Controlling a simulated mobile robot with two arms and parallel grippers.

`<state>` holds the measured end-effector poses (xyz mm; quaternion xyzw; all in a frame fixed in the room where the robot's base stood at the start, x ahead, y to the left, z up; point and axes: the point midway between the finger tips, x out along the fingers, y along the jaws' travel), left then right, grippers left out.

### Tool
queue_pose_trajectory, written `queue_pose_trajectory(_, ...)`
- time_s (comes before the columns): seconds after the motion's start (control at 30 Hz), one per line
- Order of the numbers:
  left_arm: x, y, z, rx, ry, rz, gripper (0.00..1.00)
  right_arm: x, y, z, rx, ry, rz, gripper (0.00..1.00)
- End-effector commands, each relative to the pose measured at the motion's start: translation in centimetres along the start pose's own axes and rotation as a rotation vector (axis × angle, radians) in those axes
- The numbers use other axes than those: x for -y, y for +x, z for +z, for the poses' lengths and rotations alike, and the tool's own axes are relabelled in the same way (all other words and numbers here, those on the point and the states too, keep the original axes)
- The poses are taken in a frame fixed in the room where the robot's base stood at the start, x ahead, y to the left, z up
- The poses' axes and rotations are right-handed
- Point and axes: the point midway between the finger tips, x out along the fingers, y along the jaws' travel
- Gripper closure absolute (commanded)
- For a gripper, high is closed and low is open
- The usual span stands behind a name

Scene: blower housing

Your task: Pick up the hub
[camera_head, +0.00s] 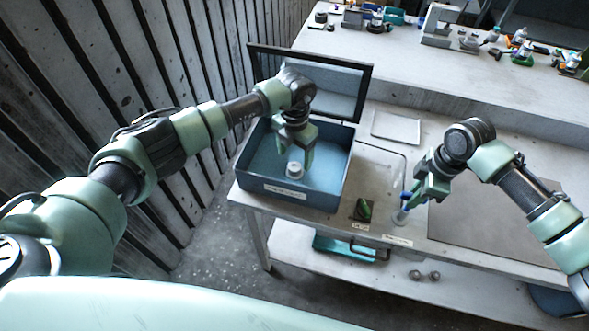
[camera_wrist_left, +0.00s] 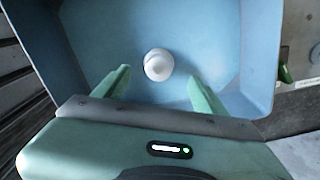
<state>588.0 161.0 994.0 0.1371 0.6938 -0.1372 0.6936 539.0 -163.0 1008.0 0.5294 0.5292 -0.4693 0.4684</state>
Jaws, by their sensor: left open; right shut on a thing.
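The hub (camera_head: 294,169) is a small white round piece on the floor of the blue open box (camera_head: 331,199). In the left wrist view the hub (camera_wrist_left: 158,65) lies ahead of and between the fingertips, apart from them. My left gripper (camera_head: 296,156) is open and points down into the box, above the hub; its two fingers also show in the left wrist view (camera_wrist_left: 160,84).
The box walls surround the left gripper, and its lid (camera_head: 338,84) stands open behind. A small green-and-black item (camera_head: 363,209) lies right of the box. A grey mat (camera_head: 470,226) covers the table's right side. Several tools stand on the back bench.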

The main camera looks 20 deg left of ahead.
Motion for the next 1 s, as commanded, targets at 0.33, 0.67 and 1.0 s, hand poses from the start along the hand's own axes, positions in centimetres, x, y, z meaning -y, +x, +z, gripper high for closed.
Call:
queue_pose_trajectory(0.33, -0.1, 3.9, 0.0, -0.003, 0.000, -0.002, 0.29, 0.0, 0.1, 0.0, 0.001, 0.000, -0.001, 1.00)
queue_pose_trajectory(0.67, -0.2, 5.9, 0.1, 0.001, 0.002, 0.000, 0.29, 0.0, 0.1, 0.0, 0.001, 0.000, -0.001, 1.00)
queue_pose_trajectory(1.0, -0.2, 5.9, 0.1, 0.000, 0.002, 0.000, 0.96, 0.0, 0.1, 0.0, 0.001, 0.000, 0.000, 1.00)
